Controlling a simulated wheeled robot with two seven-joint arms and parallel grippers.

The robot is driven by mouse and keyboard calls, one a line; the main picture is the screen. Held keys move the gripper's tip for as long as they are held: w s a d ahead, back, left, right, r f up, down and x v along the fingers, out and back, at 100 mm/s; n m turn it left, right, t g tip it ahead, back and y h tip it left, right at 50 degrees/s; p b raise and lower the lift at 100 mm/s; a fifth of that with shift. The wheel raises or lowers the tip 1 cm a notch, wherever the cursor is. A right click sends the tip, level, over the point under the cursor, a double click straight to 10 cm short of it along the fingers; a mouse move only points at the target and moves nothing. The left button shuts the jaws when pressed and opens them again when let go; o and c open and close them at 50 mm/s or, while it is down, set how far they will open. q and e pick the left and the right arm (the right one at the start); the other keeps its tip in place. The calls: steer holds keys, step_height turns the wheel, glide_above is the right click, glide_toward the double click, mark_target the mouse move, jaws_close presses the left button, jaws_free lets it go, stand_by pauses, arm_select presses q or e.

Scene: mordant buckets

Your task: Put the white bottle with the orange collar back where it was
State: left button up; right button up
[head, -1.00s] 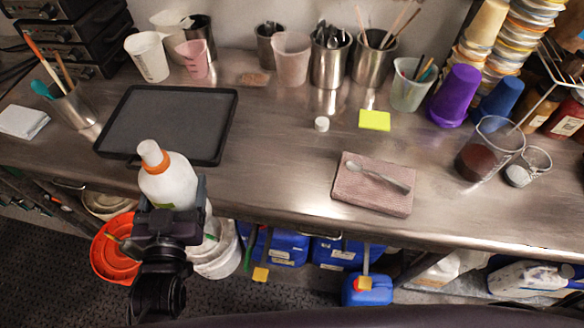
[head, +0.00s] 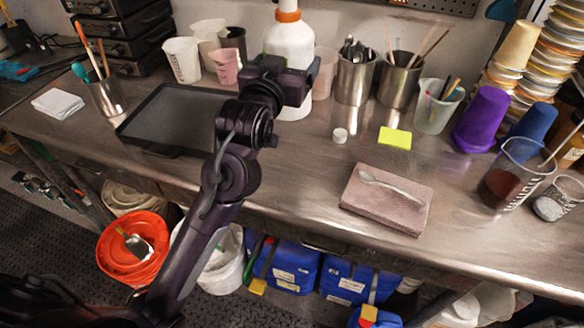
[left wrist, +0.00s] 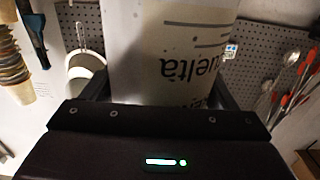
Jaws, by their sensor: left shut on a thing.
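The white bottle with the orange collar (head: 290,48) is upright in front of the back wall in the head view, right of the dark tray. My left gripper (head: 288,82) is shut on its lower body, and the bottle's base shows just below the jaws. I cannot tell whether the base touches the counter. In the left wrist view the bottle (left wrist: 170,50) fills the middle between the two fingers, with printed lettering on it. The bottle's top is cut off by the upper edge of the head view. My right gripper is not in view.
A dark tray (head: 150,135) lies left of the bottle, partly behind my arm. Steel cups (head: 355,82) with utensils stand close on its right. A pegboard (left wrist: 268,60) hangs behind.

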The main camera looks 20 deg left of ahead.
arm_select(q)
steer(key=shift+w+d+r, duration=0.1)
steer(key=shift+w+r, duration=0.1)
steer(key=shift+r, duration=0.35)
steer(key=shift+w+d+r, duration=0.1)
steer(key=shift+w+r, duration=0.1)
steer(key=shift+r, duration=0.35)
step_height(320, 180, down, 20)
steer(key=shift+r+p, duration=0.25)
steer(key=shift+p, duration=0.1)
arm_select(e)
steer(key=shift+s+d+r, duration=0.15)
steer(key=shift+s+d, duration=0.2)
arm_select(q)
steer(key=shift+f, duration=0.1)
steer(key=o, duration=1.4)
steer(key=shift+f, duration=0.1)
steer(key=shift+c, duration=0.2)
steer(key=shift+s, duration=0.1)
